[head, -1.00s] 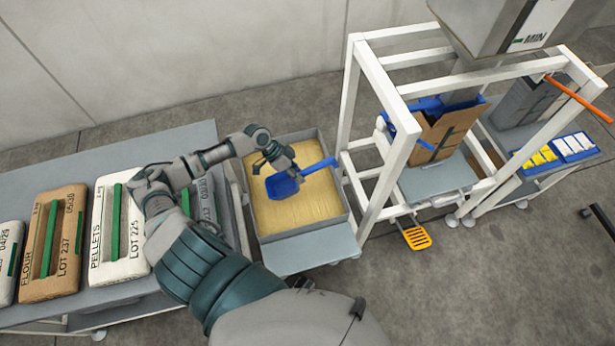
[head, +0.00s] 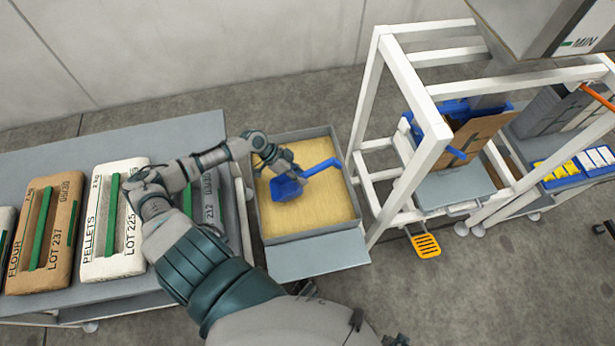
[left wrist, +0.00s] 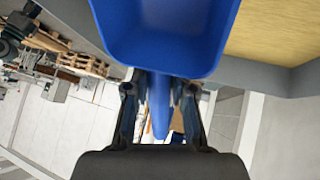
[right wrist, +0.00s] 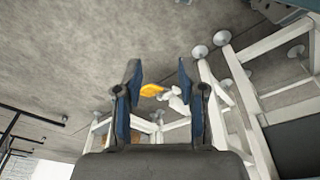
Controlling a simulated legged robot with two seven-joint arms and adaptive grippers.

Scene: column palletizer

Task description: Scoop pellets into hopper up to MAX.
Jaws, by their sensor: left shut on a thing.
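My left gripper (head: 283,166) is shut on the handle of a blue scoop (head: 287,189), over the left part of a grey bin (head: 309,231) of yellowish pellets (head: 325,205). The handle points up and right. In the left wrist view the scoop (left wrist: 165,35) fills the top, with its handle between the fingers (left wrist: 160,92). I see no pellets in it, but its inside shows only partly. The grey hopper (head: 530,25) with a green MIN mark is at the upper right, cut off; no MAX mark shows. My right gripper (right wrist: 160,75) is open and empty in the right wrist view.
A white frame (head: 440,145) with a cardboard box (head: 478,135) stands between bin and hopper side. An orange pedal (head: 425,245) is at its foot. Sacks (head: 113,215) lie on the left table. A blue tray (head: 590,165) is far right.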

